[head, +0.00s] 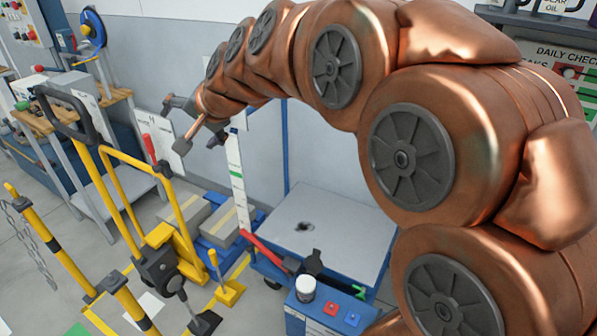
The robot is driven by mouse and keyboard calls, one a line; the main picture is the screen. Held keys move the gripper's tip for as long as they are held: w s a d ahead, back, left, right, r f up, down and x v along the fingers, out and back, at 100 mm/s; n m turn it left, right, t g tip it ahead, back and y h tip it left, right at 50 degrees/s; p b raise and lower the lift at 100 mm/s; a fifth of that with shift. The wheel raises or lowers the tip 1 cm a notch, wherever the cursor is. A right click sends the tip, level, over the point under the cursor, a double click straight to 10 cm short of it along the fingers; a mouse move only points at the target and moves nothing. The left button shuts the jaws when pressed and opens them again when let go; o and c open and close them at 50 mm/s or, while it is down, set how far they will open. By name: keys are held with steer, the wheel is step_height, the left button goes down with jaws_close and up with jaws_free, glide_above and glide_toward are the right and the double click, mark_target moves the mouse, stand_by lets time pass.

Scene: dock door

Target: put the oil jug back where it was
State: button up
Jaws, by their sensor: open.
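My gripper (189,128) is at the far end of my copper-coloured arm, left of centre and in front of the grey wall. Its dark fingers are spread, with nothing seen between them. No whole oil jug can be made out. At the top right edge, a white label reading "OIL" (552,7) shows above a dark shelf (545,24), among dark shapes cut off by the frame. I cannot tell whether a jug stands there. My gripper is far to the left of that shelf. My arm hides much of the right side.
A lift table (335,225) with a bare grey top stands at centre. A yellow hand truck (165,235) and yellow-black posts (45,235) crowd the left. A workbench (75,120) stands behind.

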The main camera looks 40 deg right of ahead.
steer(key=s+a+f+n+g, duration=0.4)
steer(key=s+f, duration=0.5)
steer(key=s, duration=0.2)
steer(key=s+d+f+n+g+h, duration=0.1)
steer(key=s+f, duration=0.4)
steer(key=s, duration=0.7)
steer(key=s+d+f+n+g+h, duration=0.1)
steer(key=s+f+n+g, duration=0.3)
steer(key=s, duration=0.8)
steer(key=d+f+g, duration=0.1)
steer(key=g, duration=0.1)
steer(key=shift+s+d+n+g+h, duration=0.15)
steer(key=shift+d+n+g+h, duration=0.15)
steer(key=shift+d+h, duration=0.1)
